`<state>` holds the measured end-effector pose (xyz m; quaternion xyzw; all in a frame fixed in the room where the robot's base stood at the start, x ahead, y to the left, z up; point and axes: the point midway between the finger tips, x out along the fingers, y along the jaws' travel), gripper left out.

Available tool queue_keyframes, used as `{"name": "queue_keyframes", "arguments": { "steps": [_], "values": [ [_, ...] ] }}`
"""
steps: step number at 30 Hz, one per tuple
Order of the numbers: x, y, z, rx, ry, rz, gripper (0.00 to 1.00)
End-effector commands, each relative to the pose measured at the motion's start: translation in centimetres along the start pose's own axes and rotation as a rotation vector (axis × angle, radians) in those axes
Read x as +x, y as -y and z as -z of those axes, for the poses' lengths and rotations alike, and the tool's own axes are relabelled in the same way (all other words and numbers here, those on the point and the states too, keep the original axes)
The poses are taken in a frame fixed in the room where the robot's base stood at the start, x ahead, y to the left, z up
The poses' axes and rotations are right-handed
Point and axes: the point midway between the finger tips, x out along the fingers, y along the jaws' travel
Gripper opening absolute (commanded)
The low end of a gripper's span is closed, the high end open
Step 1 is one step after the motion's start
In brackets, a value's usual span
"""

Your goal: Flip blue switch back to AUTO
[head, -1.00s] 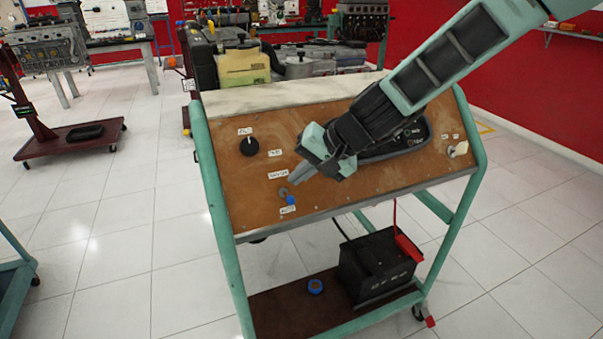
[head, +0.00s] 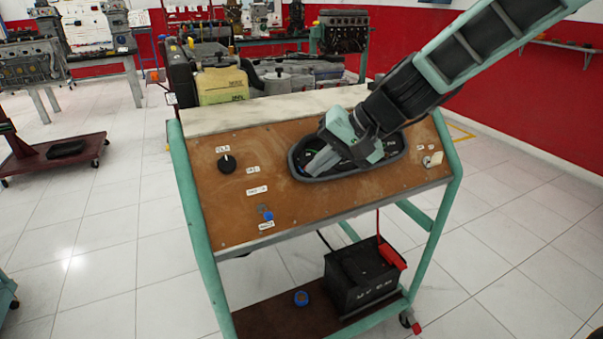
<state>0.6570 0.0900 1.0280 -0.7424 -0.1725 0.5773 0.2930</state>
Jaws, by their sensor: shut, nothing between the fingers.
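The blue switch (head: 267,215) is on the lower left part of the sloping brown panel (head: 225,213). It is small. Its blue tip points down toward the lower white label (head: 266,224), which seems to read AUTO. A second white label (head: 257,190) is above the switch. My gripper (head: 312,170) is shut and empty. It is up and right of the switch, apart from it, in front of the dark oval instrument recess (head: 400,156), and hides part of that recess.
A black knob (head: 227,164) is at the panel's upper left and a pale key-like switch (head: 433,159) at its right. Green frame tubes (head: 190,205) edge the stand. A black battery (head: 362,275) and a blue roll (head: 301,298) are on the lower shelf.

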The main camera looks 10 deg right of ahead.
Motion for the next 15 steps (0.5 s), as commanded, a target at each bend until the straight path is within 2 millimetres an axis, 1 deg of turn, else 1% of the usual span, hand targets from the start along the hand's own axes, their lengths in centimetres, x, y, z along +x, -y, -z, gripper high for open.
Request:
{"name": "queue_keyframes", "arguments": {
  "steps": [1, 6, 15],
  "values": [
    [-0.6, -0.2, -0.1, 0.0, -0.003, -0.001, 0.0],
    [-1.6, -0.3, -0.4, 0.0, 0.0, 0.0, 0.0],
    [-1.8, -0.3, -0.4, 0.001, 0.0, 0.0, 0.0]
  ]
}}
